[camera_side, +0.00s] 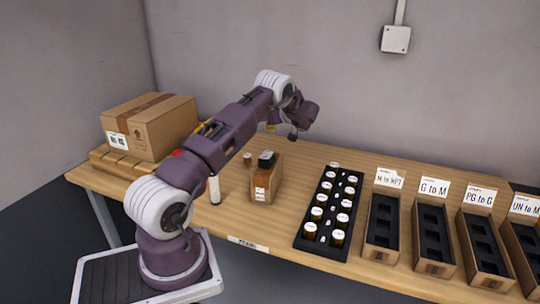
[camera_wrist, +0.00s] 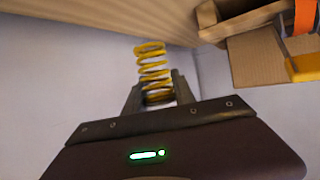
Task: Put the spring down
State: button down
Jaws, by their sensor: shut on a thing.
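The spring (camera_wrist: 152,62) is a yellow coil in the wrist view. My gripper (camera_wrist: 157,95) is shut on one end of it, and the rest of the coil sticks out beyond the fingers. The hold is clear of any surface in the wrist view. In the side view my gripper is up above the back of the wooden table (camera_side: 310,160). The spring is too small there to make out surely.
A cardboard box (camera_side: 150,125) stands at the table's left. A black tray of white-capped jars (camera_side: 330,212) and labelled bins (camera_side: 432,235) fill the right. Bare wood lies behind the tray.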

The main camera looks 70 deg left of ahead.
jog(key=shift+g, duration=0.3)
jog(key=f, duration=1)
jog(key=shift+s+a+f, duration=0.1)
jog(key=shift+s+f, duration=0.05)
jog(key=shift+s, duration=0.25)
jog(key=shift+f, duration=0.2)
jog(key=c, duration=1)
grip_release()
jog(key=shift+c, duration=0.2)
jog(key=shift+r, duration=0.1)
